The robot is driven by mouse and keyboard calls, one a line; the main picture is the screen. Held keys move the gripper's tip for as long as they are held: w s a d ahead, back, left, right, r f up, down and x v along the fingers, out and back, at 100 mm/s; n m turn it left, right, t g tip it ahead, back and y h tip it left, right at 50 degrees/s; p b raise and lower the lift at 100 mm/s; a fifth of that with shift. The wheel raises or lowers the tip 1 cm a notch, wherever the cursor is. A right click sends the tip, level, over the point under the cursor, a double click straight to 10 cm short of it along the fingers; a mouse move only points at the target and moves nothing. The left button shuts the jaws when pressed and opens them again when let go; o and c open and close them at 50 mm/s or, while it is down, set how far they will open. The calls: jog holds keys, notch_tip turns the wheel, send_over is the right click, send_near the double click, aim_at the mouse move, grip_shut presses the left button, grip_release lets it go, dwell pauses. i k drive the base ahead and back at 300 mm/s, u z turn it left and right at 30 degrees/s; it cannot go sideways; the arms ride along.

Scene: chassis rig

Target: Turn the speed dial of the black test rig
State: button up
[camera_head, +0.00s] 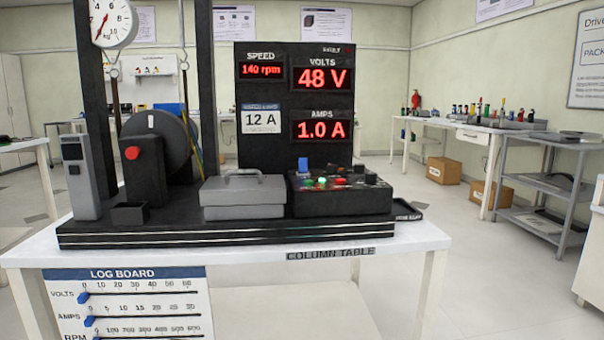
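The black test rig (225,232) stands on a white table. Its black control box (342,203) sits at the right end of the base. On its top are small green, red and dark controls and a blue block-like part (303,164). Dark knobs (370,178) show at the right of the box top, but I cannot tell which control is the speed dial. The display panel (295,148) behind reads SPEED 140 rpm, 48 V and 1.0 A. My gripper is not in view.
A grey lidded case (243,197) sits directly left of the control box. A dark wheel (166,143), a red button (132,153) and tall posts stand further left. A log board (130,305) hangs below the table's front edge. Open floor lies to the right.

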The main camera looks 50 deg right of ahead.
aim_at(371, 176)
jog(key=u, duration=0.4)
jog(key=i, duration=0.65)
jog(key=z, duration=2.75)
